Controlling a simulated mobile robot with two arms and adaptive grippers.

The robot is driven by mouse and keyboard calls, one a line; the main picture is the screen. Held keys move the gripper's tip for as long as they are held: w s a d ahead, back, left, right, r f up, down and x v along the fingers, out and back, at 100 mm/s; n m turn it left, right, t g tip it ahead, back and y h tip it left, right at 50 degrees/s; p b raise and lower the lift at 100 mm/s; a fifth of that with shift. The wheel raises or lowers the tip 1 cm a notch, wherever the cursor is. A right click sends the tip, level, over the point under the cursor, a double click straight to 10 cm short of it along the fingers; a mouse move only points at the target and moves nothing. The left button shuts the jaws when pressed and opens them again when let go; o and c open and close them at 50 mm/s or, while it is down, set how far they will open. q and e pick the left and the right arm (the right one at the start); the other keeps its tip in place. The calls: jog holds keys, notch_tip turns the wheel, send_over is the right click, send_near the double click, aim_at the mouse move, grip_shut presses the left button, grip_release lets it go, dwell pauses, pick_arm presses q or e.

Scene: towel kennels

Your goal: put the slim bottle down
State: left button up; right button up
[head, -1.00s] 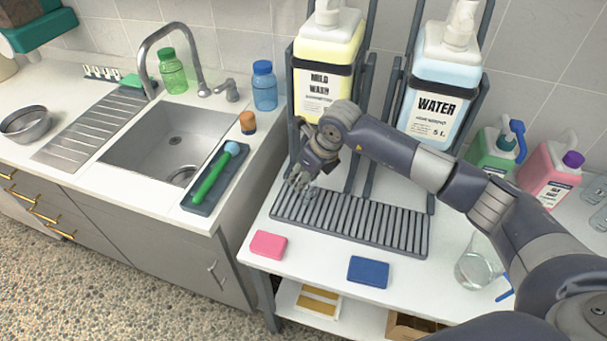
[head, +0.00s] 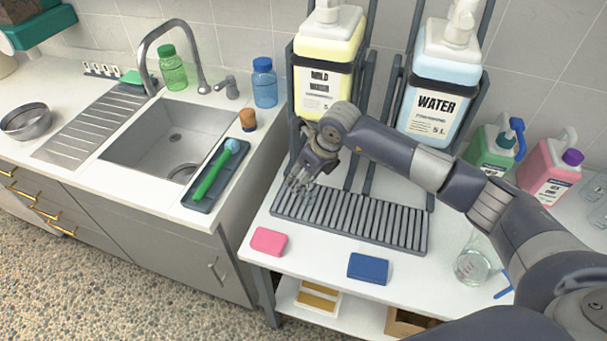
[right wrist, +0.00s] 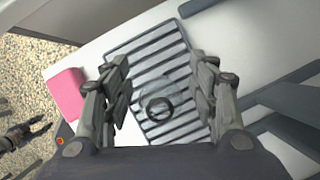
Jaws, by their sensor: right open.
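The slim bottle is a clear, see-through vessel (right wrist: 155,92) with a dark ring at its mouth. It is on the grey slatted rack (right wrist: 128,48), seen mostly from above in the right wrist view and seeming upright. My right gripper (head: 302,190) is over the left part of the rack in the head view. In the right wrist view its fingers (right wrist: 160,95) are open, one on each side of the bottle, with gaps visible. In the head view the bottle is hard to make out among the fingers. My left gripper (right wrist: 40,126) shows small at the left edge of the right wrist view.
A pink sponge (head: 268,241) and a blue sponge (head: 369,268) lie before the rack. Yellow (head: 325,75) and blue (head: 433,95) dispensers stand behind it. A clear glass (head: 472,265) stands to the right. The rack's right part is clear.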

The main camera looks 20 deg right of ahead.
jog(key=b+v, duration=0.2)
jog(key=v, duration=1)
jog(key=shift+b, duration=0.35)
jog(key=shift+a, duration=0.1)
